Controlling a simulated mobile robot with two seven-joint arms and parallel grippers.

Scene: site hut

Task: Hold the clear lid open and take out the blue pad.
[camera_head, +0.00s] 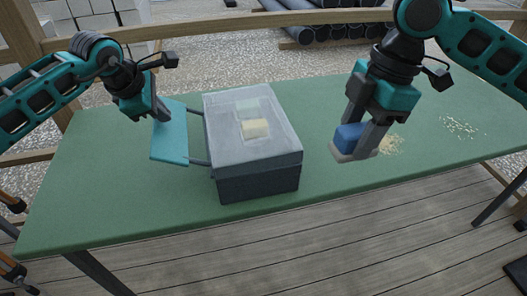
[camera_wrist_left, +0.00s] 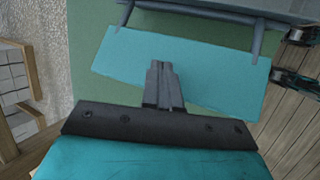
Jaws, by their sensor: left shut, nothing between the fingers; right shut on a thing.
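The blue pad (camera_head: 348,137) is between the fingers of my right gripper (camera_head: 354,145), which is shut on it above the table, right of the box. A pale part shows at its lower end. The dark grey box (camera_head: 258,184) stands mid-table. Its clear lid (camera_head: 233,148) lies over the top and looks closed. A teal plate (camera_head: 170,143) joins the box's left side by two rods. My left gripper (camera_head: 160,112) is shut and empty at this plate. In the left wrist view its fingertips (camera_wrist_left: 160,70) overlap the plate (camera_wrist_left: 205,68); contact cannot be told.
Through the lid show a cream block (camera_head: 255,128) and a pale green patch. The green table (camera_head: 110,200) is clear at front left. A wooden rail (camera_head: 290,18) runs behind.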

